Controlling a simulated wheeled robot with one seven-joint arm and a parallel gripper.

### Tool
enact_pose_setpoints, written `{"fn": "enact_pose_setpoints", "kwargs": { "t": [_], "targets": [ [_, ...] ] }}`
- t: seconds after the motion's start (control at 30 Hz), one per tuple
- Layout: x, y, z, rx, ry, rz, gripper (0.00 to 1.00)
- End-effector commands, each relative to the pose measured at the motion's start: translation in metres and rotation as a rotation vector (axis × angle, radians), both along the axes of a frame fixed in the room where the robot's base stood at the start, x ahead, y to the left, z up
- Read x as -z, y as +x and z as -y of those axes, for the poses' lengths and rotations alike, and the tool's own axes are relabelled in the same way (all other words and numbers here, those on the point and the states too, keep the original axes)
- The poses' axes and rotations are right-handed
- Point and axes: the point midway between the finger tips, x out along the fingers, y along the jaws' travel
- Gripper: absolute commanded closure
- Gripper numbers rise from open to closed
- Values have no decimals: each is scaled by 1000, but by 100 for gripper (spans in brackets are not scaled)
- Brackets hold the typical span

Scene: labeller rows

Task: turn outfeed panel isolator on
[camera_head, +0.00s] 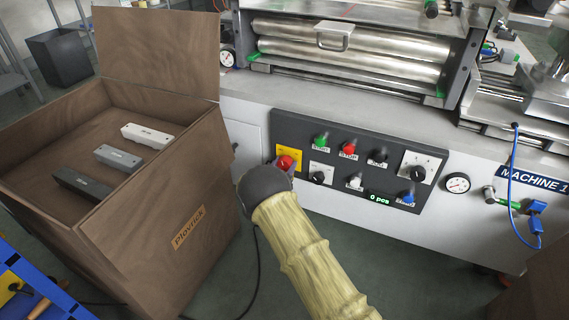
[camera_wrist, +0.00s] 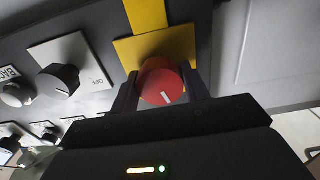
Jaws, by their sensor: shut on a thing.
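The isolator is a red rotary knob (camera_head: 285,162) on a yellow plate (camera_head: 289,153) at the left end of the dark control panel (camera_head: 275,124). In the wrist view the red knob (camera_wrist: 162,84) shows a white pointer mark set at a slant, in front of its yellow plate (camera_wrist: 128,50). My gripper (camera_wrist: 160,92) has one dark finger on each side of the knob and is shut on it. In the head view my gripper (camera_head: 283,166) partly covers the knob's lower side. Any on or off lettering on the yellow plate is not readable.
A black knob on a white plate (camera_head: 320,173) sits just right of the isolator. Green (camera_head: 321,142), red (camera_head: 348,148) and blue (camera_head: 407,198) buttons share the panel. A brown open box (camera_head: 185,190) stands close at left. A black cable (camera_head: 256,270) hangs below.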

Motion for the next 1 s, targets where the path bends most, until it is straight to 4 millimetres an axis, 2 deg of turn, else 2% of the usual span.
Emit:
{"fn": "enact_pose_setpoints", "kwargs": {
  "t": [1.0],
  "targets": [
    [1,-1,-2,1,871,311,77]
  ]
}}
